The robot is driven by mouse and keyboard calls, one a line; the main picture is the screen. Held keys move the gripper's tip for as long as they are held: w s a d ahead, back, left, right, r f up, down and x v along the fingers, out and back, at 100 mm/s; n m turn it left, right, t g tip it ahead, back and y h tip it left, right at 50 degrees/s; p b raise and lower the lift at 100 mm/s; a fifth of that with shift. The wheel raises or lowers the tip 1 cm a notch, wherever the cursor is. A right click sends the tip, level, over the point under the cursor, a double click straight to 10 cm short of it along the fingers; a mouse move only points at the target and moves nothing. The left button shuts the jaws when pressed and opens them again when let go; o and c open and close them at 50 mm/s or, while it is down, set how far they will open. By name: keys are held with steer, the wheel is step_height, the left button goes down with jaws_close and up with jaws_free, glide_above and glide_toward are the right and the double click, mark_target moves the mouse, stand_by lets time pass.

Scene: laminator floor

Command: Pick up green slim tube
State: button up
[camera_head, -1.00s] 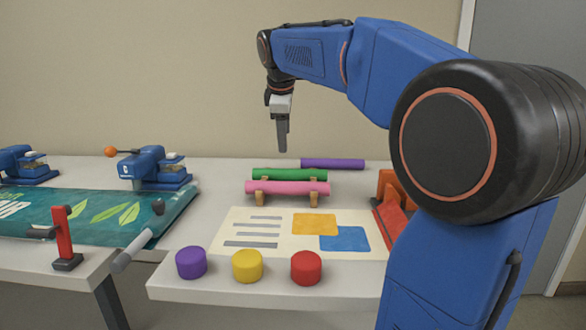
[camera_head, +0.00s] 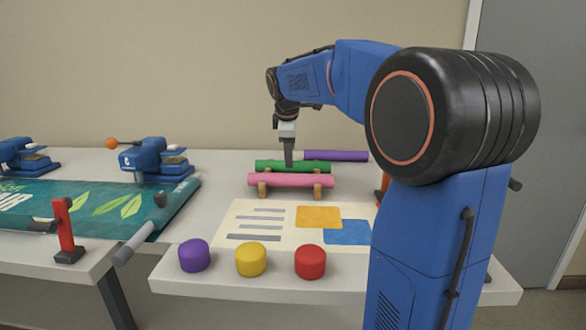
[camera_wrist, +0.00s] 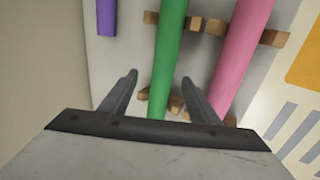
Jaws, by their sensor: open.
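The green slim tube (camera_head: 322,167) lies behind a pink tube (camera_head: 290,180) on wooden rests (camera_head: 262,188) on the table. My gripper (camera_head: 288,163) is over the green tube, its fingers pointing down. In the wrist view my gripper (camera_wrist: 158,88) is open, and the green tube (camera_wrist: 168,52) runs between its two fingers. The pink tube (camera_wrist: 238,55) lies just right of the right finger there. Whether the fingers touch the green tube cannot be told.
A purple tube (camera_head: 337,155) lies behind the green one. A printed sheet (camera_head: 240,222) and purple (camera_head: 194,255), yellow (camera_head: 251,259) and red (camera_head: 310,262) caps are in front. Blue devices (camera_head: 156,158) and a green banner (camera_head: 95,210) are at left.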

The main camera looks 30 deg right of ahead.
mark_target(277, 166)
steer(key=shift+s+x, duration=0.15)
steer(key=shift+x, duration=1.2)
steer(key=shift+s+x, duration=0.15)
steer(key=shift+x, duration=1.15)
steer(key=shift+f, duration=0.1)
steer(key=c, duration=1.2)
